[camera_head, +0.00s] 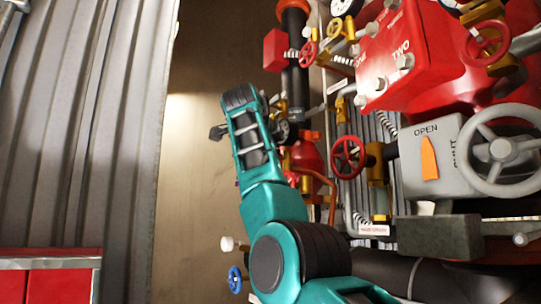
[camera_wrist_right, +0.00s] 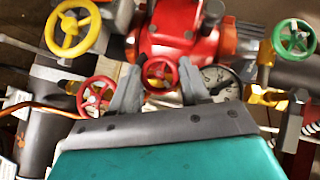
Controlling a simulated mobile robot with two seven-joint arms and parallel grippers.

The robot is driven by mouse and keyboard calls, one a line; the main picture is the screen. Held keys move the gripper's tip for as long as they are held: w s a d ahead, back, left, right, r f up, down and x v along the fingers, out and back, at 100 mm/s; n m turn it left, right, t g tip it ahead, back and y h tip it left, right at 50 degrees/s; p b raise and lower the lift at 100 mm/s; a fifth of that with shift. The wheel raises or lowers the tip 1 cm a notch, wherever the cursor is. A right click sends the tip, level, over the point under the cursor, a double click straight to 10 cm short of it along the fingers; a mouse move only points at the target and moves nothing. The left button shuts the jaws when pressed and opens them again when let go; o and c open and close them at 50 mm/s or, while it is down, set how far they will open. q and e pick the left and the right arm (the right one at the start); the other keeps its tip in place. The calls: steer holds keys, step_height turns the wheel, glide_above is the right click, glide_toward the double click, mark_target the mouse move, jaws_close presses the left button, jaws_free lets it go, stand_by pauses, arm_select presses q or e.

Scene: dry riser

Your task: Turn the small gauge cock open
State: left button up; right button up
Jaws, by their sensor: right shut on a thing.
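A small red handwheel (camera_wrist_right: 160,72) sits between the fingertips of my right gripper (camera_wrist_right: 157,80) in the right wrist view. The fingers stand apart with the wheel between them; where they touch it is hard to make out. A pale round gauge face (camera_wrist_right: 216,77) shows just behind the right-hand finger, partly covered. I cannot make out a separate gauge cock. In the head view my right arm reaches up in front of the pipework, and its gripper is largely hidden among the fittings. My left gripper is not in view.
In the head view, a red valve wheel (camera_head: 348,156), a grey box marked OPEN (camera_head: 430,160) and a large grey handwheel (camera_head: 503,150) crowd the right. A blue handwheel (camera_head: 235,279) is low down. In the wrist view, yellow (camera_wrist_right: 73,28) and green (camera_wrist_right: 294,38) wheels flank the gripper.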

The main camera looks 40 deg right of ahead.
stand_by(0.4)
steer(key=o, duration=1.1)
steer(key=shift+c, duration=0.2)
steer(key=shift+a, duration=0.1)
steer(key=b+v, duration=0.1)
steer(key=v, duration=1.1)
steer(key=shift+s+a+r, duration=0.2)
steer(key=shift+a+r, duration=0.05)
